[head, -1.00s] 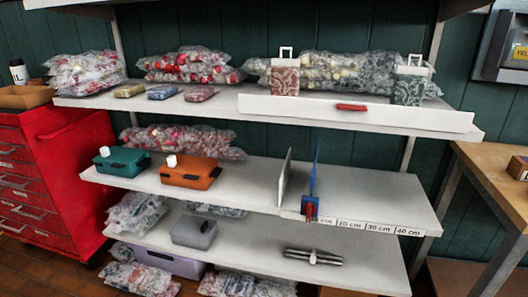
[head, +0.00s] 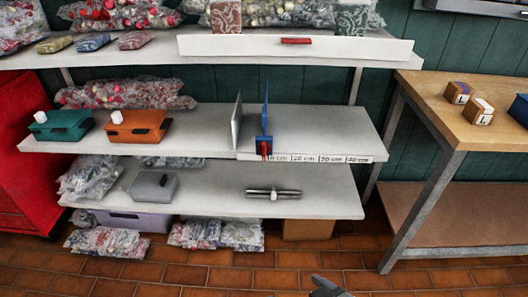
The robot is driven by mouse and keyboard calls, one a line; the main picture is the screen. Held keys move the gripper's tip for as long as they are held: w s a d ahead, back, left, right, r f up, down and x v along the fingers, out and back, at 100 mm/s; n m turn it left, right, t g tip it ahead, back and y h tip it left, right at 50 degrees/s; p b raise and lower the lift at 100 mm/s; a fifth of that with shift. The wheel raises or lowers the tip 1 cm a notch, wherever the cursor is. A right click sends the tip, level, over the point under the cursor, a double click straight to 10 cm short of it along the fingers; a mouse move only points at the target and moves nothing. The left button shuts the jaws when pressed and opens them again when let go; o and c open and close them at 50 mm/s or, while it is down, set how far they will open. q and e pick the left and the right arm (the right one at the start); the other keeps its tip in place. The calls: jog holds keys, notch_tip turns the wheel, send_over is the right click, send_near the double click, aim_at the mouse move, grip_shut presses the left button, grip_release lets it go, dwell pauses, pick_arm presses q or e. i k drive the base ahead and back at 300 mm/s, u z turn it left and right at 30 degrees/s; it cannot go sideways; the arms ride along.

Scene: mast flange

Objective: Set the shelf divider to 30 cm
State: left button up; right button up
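The blue shelf divider (head: 265,103) stands upright on the middle shelf (head: 325,125). Its blue clamp with a red lever (head: 264,147) sits at the front edge, at the left end of the label strip (head: 310,158). The strip reads 20 cm, 30 cm (head: 331,159) and 40 cm to the right; the clamp partly covers the leftmost label. A white upright panel (head: 236,120) stands just left of the divider. A dark piece of what looks like my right gripper (head: 328,287) shows at the bottom edge, far below the divider. Its fingers are not clear. My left gripper is not in view.
Teal (head: 60,125) and orange (head: 137,126) boxes stand on the middle shelf's left. Its right part is clear. The lower shelf holds a grey box (head: 153,187) and a metal bar-like object (head: 274,193). A wooden table (head: 440,95) stands at the right, a red cabinet (head: 25,160) at the left.

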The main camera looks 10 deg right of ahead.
aim_at(269, 140)
jog(key=k, duration=0.6)
jog(key=u, duration=0.75)
jog(key=i, duration=1.6)
jog(key=z, duration=0.85)
